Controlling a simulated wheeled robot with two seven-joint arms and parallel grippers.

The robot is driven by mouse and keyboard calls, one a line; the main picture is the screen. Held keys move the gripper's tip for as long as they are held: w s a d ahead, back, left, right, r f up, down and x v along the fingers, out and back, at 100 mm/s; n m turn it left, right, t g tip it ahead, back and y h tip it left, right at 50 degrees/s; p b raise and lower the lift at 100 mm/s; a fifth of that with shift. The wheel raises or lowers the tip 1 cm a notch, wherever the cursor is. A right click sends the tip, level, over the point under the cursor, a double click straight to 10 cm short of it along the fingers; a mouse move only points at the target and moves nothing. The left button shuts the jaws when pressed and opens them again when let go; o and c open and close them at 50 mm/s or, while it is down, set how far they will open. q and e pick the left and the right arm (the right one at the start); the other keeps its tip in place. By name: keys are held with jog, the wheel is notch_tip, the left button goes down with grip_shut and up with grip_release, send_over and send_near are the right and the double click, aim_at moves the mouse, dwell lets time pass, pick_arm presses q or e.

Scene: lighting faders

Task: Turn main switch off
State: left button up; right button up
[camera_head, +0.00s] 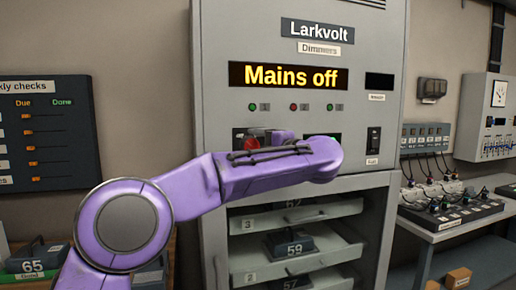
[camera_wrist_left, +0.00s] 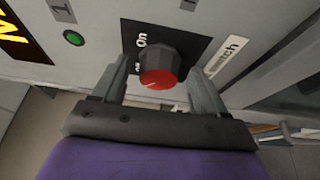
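The main switch is a red-faced rotary knob (camera_wrist_left: 158,72) on a black plate (camera_wrist_left: 187,43) marked "On" in the left wrist view. A second mark beside the knob is partly hidden. In the head view the red knob (camera_head: 252,144) shows beside my purple left arm. My left gripper (camera_wrist_left: 161,75) has one finger on each side of the knob, with narrow gaps visible, so it looks open around it. In the head view the arm hides most of this gripper. The display (camera_head: 288,76) above reads "Mains off". My right gripper is not in view.
The grey Larkvolt cabinet (camera_head: 223,50) has small indicator lamps above the switch and a black rocker (camera_head: 374,139) to the right. Below are open shelves with numbered modules (camera_head: 288,243). A bench (camera_head: 450,232) with cabled devices stands at right. A checks board (camera_head: 45,135) hangs at left.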

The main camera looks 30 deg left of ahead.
pick_arm(q)
jog(key=b+v, duration=0.1)
jog(key=v, duration=0.9)
jog(key=shift+d+b, duration=0.3)
jog(key=shift+b, duration=0.1)
jog(key=shift+r, duration=0.1)
